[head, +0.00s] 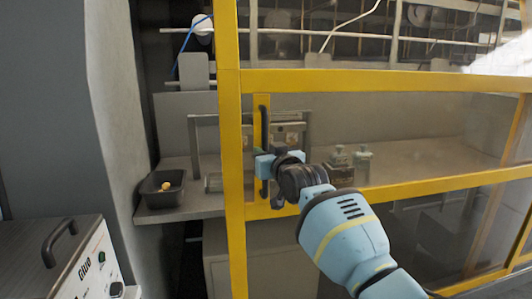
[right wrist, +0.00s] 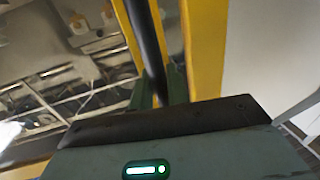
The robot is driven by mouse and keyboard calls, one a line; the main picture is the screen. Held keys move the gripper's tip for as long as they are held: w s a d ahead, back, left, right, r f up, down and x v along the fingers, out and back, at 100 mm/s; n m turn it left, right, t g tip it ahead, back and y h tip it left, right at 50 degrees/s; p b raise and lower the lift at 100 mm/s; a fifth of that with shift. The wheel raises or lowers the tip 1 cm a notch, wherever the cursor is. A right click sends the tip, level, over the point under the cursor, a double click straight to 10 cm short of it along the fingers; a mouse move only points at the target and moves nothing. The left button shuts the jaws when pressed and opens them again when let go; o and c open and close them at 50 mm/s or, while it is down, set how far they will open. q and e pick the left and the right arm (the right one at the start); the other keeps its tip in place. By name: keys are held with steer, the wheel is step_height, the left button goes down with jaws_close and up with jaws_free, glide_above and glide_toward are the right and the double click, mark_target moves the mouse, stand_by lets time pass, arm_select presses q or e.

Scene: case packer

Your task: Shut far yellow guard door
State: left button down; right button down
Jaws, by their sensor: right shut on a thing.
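The yellow guard door (head: 232,150) has a yellow frame with clear panels and fills the middle and right of the head view. Its black upright handle (head: 264,118) sits near the door's left upright. My right gripper (head: 265,166) is shut on the handle, low on the bar. In the right wrist view the handle (right wrist: 146,45) runs down between my fingers (right wrist: 160,90), with yellow frame bars on both sides. The door's latch side and hinges are not clear. My left gripper is not in view.
A black tray (head: 162,188) with a small yellow thing in it stands on a grey shelf left of the door. A grey box with a handle (head: 65,255) is at the lower left. Small metal parts (head: 340,165) show behind the clear panel.

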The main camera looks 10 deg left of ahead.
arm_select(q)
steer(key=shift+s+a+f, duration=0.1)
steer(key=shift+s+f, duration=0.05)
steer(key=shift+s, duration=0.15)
arm_select(e)
steer(key=shift+s+a+f, duration=0.15)
steer(key=shift+a+f, duration=0.1)
steer(key=shift+a, duration=0.15)
steer(key=c, duration=1.4)
jaws_free()
steer(key=shift+d+r, duration=0.1)
steer(key=shift+r, duration=0.05)
steer(key=shift+c, duration=0.2)
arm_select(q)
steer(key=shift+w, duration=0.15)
arm_select(e)
steer(key=shift+r, duration=0.1)
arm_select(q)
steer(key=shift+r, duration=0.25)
arm_select(e)
steer(key=shift+s+d, duration=0.1)
